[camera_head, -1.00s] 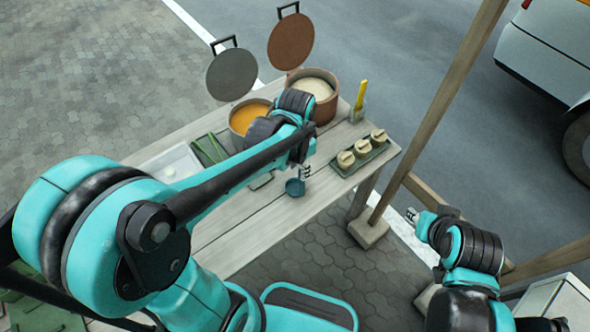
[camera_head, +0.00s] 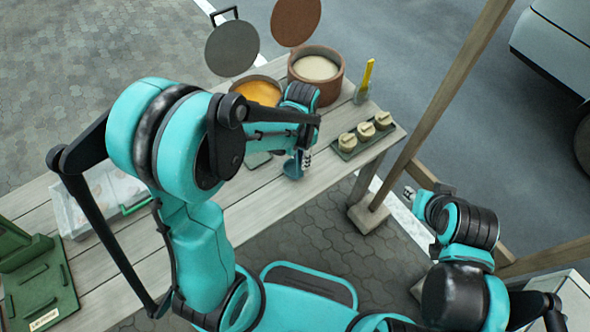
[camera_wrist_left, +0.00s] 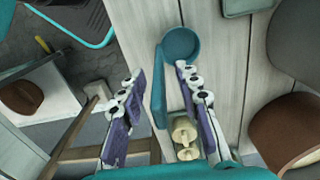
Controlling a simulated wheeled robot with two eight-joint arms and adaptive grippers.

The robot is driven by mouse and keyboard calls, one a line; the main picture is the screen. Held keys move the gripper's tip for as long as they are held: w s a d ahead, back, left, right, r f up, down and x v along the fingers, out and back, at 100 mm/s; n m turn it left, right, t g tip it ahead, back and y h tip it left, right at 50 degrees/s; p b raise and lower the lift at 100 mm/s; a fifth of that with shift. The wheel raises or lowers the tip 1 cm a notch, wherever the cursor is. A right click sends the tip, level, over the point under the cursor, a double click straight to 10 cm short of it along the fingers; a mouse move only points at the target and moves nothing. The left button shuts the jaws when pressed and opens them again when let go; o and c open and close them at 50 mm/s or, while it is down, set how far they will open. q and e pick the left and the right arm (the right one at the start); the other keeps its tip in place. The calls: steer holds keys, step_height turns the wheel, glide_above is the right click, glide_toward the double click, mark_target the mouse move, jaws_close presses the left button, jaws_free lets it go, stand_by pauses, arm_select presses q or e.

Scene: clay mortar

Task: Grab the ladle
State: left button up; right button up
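The teal ladle (camera_wrist_left: 182,47) is on the wooden table in the left wrist view, its round cup beyond my fingertips. Its straight handle (camera_wrist_left: 158,88) runs back between my two fingers. It also shows as a small blue-teal shape in the head view (camera_head: 292,169), near the table's front edge. My left gripper (camera_wrist_left: 158,80) is open, with a finger on either side of the handle and visible gaps. In the head view the left gripper (camera_head: 307,158) is small and right beside the ladle. My right gripper (camera_head: 409,194) hangs off the table at the right; its fingers are too small to read.
Behind the left gripper stand a pot of orange food (camera_head: 258,91) and a brown pot (camera_head: 316,72). A tray (camera_head: 346,155) with several small steamers lies to the right, near a jar (camera_head: 361,96) with a yellow utensil. A wooden post (camera_head: 440,105) rises beyond the table's right end.

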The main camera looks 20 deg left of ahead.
arm_select(q)
steer(key=shift+r, duration=0.1)
jaws_close()
